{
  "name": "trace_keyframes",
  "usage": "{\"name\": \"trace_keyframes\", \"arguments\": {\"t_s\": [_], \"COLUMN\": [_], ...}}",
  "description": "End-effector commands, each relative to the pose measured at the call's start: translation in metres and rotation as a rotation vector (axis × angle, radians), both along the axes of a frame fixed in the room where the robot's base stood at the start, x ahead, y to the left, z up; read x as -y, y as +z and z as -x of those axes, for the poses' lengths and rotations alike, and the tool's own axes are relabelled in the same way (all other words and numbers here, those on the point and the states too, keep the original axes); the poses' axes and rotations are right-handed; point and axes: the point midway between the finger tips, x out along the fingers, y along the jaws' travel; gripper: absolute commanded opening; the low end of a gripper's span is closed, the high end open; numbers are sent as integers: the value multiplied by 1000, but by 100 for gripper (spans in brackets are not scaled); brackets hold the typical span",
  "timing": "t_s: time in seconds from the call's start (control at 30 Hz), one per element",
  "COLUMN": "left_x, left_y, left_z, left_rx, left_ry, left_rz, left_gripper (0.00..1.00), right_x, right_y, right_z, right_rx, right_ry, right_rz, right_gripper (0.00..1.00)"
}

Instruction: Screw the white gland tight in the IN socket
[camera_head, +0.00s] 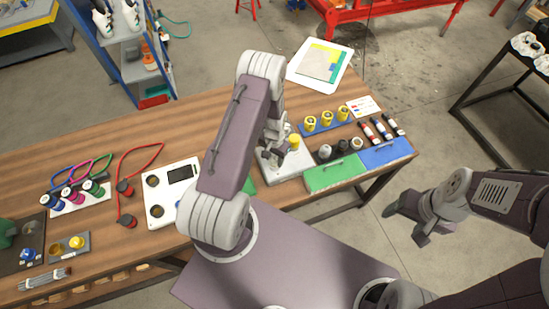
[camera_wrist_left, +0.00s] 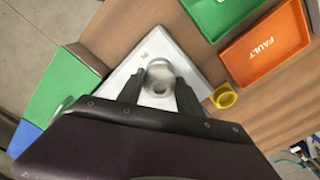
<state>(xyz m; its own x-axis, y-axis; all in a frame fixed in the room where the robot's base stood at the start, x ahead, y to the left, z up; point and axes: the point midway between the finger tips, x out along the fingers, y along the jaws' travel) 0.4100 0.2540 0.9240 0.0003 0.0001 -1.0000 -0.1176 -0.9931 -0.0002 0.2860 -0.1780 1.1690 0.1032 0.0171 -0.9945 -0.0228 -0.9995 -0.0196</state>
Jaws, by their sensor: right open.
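A white plate (camera_head: 270,174) lies on the bench under my left arm; it shows tilted in the left wrist view (camera_wrist_left: 135,62). The white gland (camera_wrist_left: 159,74) stands on it, seen from above as a pale round piece. The fingers of my left gripper (camera_wrist_left: 160,88) lie close against both its sides, and it appears shut on the gland. The socket under the gland is hidden, and its thread cannot be seen. A yellow piece (camera_head: 294,142) stands at the plate's edge, also in the left wrist view (camera_wrist_left: 224,97). My right gripper (camera_head: 405,222) is open and empty, off the bench.
Green (camera_head: 335,174) and blue (camera_head: 387,153) bins stand right of the plate, with dark and pale fittings behind. A blue rack (camera_head: 325,126) holds yellow fittings. An orange FAULT tray (camera_wrist_left: 264,45) is near the plate. A white panel (camera_head: 172,213) lies left of my arm.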

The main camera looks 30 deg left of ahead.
Motion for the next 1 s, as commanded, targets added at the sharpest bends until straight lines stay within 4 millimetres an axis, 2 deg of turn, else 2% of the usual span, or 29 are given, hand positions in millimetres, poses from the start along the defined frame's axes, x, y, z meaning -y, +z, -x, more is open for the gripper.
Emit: {"name": "trace_keyframes", "arguments": {"t_s": [0.03,0.07,0.17,0.2,0.27,0.43,0.63,0.83,1.0], "left_x": [0,0,0,0,0,0,0,0,0], "left_y": [0,0,0,0,-1,-1,0,-1,0], "left_z": [0,0,0,0,0,1,1,1,1], "left_rx": [0,0,-1,-1,0,-1,-2,-1,-2], "left_ry": [0,0,0,-2,-44,-326,-419,-727,-806], "left_rz": [0,0,0,0,0,1,1,1,2], "left_gripper": [1,34,6,3,3,3,3,3,3], "right_x": [0,0,0,0,0,0,0,0,0], "right_y": [0,0,0,0,-2,-6,-6,-11,-11], "right_z": [0,0,0,0,0,0,0,0,0], "right_rx": [0,0,0,0,0,0,0,0,0], "right_ry": [0,0,0,0,0,0,0,0,0], "right_rz": [0,0,0,0,0,0,0,0,0], "right_gripper": [68,68,68,68,68,68,68,68,68]}}
